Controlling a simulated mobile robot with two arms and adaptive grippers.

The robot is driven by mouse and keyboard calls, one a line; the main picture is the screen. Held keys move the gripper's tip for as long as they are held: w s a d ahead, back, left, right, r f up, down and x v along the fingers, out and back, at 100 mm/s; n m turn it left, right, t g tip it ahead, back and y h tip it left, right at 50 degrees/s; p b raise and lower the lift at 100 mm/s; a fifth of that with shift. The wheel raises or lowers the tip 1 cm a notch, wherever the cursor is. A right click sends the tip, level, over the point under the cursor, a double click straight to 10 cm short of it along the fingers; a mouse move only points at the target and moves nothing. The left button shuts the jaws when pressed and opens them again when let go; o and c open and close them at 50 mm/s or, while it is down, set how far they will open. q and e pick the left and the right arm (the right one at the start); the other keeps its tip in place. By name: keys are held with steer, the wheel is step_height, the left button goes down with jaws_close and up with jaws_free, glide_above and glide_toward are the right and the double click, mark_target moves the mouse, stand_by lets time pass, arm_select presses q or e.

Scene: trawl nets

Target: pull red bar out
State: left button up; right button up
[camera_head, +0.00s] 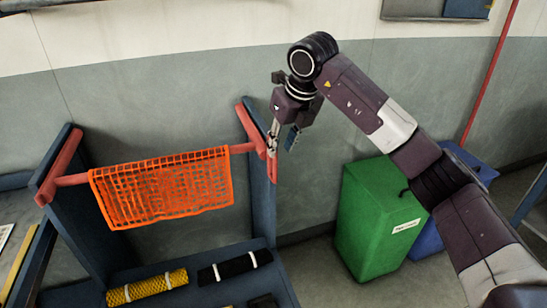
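A red bar (243,148) lies across a dark blue stand, with an orange net (165,187) draped over its middle. Its ends meet slanted red pieces, one on the left upright (60,165) and one on the right upright (250,128). My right gripper (282,140) points down just right of the bar's right end. Its two fingers are apart, with nothing seen between them. Whether a finger touches the slanted red piece beside it cannot be told. My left gripper is not in view.
A yellow net roll (147,287) and a black roll (235,266) lie on the stand's lower shelf (200,291). A green bin (375,220) and a blue bin (428,240) stand to the right by the wall. A thin red pipe (490,70) runs up the wall.

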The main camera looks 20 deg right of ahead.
mark_target(276, 158)
steer(key=p+x, duration=0.1)
steer(key=x, duration=0.6)
steer(key=shift+f, duration=0.25)
steer(key=shift+c, duration=0.3)
steer(key=shift+r, duration=0.1)
jaws_close()
